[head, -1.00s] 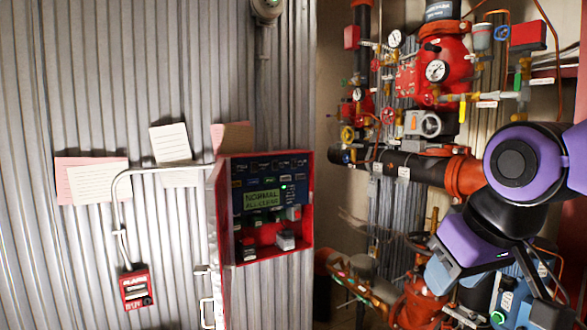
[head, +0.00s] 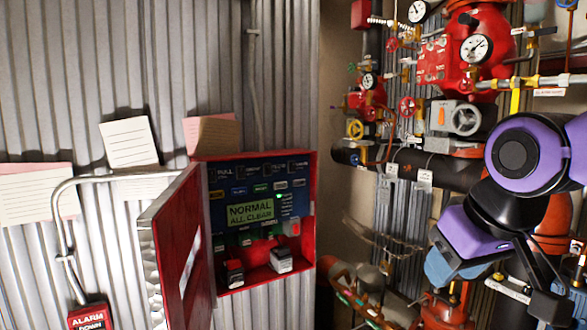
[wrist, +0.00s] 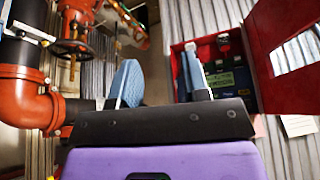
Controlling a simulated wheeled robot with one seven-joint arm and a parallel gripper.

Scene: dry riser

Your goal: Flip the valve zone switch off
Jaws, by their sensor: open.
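The red control box (head: 308,205) hangs on the corrugated wall in the head view, its door (head: 180,260) swung open to the left. Its panel has a green display (head: 250,212) reading "NORMAL ALL CLEAR". Low in it are a black-and-red switch (head: 234,273) and a whitish switch (head: 281,260); I cannot read which is the valve zone switch. In the wrist view the box (wrist: 180,62) appears upside down, partly hidden behind one finger. My gripper (wrist: 160,82) is open and empty, its blue fingers apart. In the head view it is right of the box, away from the switches.
Red valves and gauges (head: 477,50) and a dark horizontal pipe (head: 400,165) fill the right side. A conduit (head: 100,178) runs left of the box to a red alarm box (head: 88,316). Paper notes (head: 130,142) are on the wall. Space before the panel looks clear.

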